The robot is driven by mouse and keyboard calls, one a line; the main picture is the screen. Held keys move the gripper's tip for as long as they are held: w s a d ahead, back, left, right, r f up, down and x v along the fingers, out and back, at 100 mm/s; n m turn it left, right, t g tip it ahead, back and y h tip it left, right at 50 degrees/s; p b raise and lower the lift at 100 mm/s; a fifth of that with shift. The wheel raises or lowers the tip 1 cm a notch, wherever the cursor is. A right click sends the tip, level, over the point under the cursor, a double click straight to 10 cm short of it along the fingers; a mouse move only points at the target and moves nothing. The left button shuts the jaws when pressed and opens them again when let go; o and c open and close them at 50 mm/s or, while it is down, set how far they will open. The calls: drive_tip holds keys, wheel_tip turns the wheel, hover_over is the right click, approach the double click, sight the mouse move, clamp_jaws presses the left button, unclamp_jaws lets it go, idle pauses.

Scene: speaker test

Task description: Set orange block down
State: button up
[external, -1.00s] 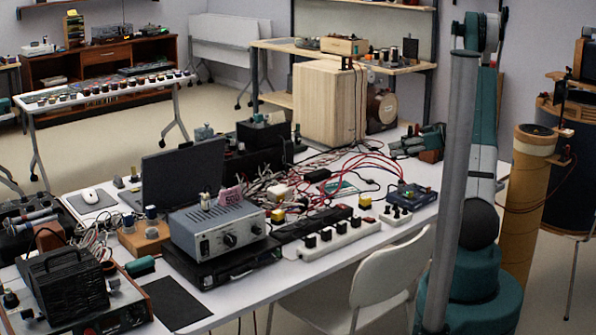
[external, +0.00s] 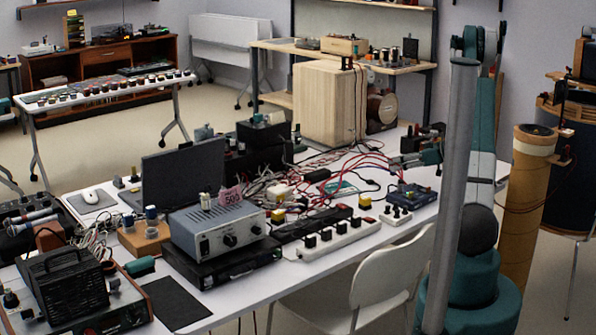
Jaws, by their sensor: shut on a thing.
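My gripper (external: 396,162) is at the far right end of the long white table, reaching left from my teal arm. It is low over the tabletop, behind a small blue box with coloured knobs. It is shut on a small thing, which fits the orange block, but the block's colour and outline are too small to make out. I cannot tell whether the block touches the table. No other orange block stands out clearly.
The blue box (external: 413,196) is just in front of my gripper. Red cables (external: 350,163) tangle to its left. A white power strip (external: 338,238) and a wooden cabinet (external: 327,103) are nearby. A chair (external: 392,277) stands at the table's front edge.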

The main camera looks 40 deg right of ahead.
drive_tip(key=shift+f, duration=1.15)
drive_tip(key=shift+f+b, duration=0.15)
drive_tip(key=shift+b, duration=0.15)
drive_tip(key=o, duration=0.9)
drive_tip(key=shift+r, duration=0.2)
drive_tip(key=p+v, duration=0.2)
drive_tip(key=v, duration=1)
drive_tip(key=shift+p, duration=0.4)
